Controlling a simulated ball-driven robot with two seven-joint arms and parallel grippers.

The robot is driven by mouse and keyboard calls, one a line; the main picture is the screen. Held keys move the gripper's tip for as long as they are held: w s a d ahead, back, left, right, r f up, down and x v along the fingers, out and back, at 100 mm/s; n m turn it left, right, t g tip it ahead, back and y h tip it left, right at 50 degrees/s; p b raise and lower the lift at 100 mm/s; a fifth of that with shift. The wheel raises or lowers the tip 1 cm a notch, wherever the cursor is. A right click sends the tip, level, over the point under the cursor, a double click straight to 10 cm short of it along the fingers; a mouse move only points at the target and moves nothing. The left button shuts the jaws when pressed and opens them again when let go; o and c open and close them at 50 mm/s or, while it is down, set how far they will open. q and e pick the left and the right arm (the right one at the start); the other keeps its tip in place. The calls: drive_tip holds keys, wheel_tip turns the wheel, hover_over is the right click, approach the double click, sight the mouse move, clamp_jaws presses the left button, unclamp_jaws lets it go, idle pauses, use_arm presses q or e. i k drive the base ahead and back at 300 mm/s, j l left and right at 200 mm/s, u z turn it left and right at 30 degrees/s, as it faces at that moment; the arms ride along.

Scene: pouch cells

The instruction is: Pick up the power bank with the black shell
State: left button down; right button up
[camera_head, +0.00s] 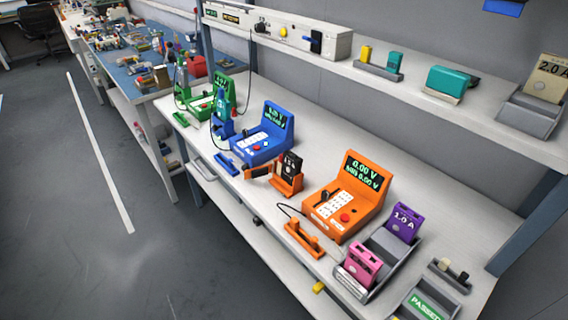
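A black block (291,164) stands upright in a small orange holder on the bench, between the blue tester (262,135) and the orange tester (346,200). It looks like a power bank with a black shell, but it is too small to read any label. Neither of my grippers is in the camera_head view.
A pink power bank (362,263) and a purple one marked 1.0 A (403,222) stand in a grey tray (376,287). An orange clamp piece (304,240) lies at the front edge. A green PASSED tray (426,305) is at the lower right. The shelf (405,82) overhangs behind. Floor at left is clear.

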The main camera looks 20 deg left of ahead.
sight(295, 162)
drive_tip(key=j+z, duration=0.2)
drive_tip(key=z, duration=0.2)
drive_tip(key=i+j+z, duration=0.1)
drive_tip(key=z, duration=0.3)
drive_tip(key=j+z, duration=0.55)
drive_tip(key=j, duration=0.3)
drive_tip(key=k+j+z, duration=0.15)
drive_tip(key=j, duration=0.25)
drive_tip(key=j+z, duration=0.15)
drive_tip(key=j, duration=0.3)
drive_tip(key=k+j+z, duration=0.15)
drive_tip(key=j, duration=0.3)
drive_tip(key=j+z, duration=0.15)
drive_tip(key=j, duration=0.25)
drive_tip(key=k+j, duration=0.1)
drive_tip(key=j, duration=0.25)
drive_tip(key=k+j, duration=0.15)
drive_tip(key=j, duration=0.15)
drive_tip(key=k+j, duration=0.1)
drive_tip(key=j, duration=0.25)
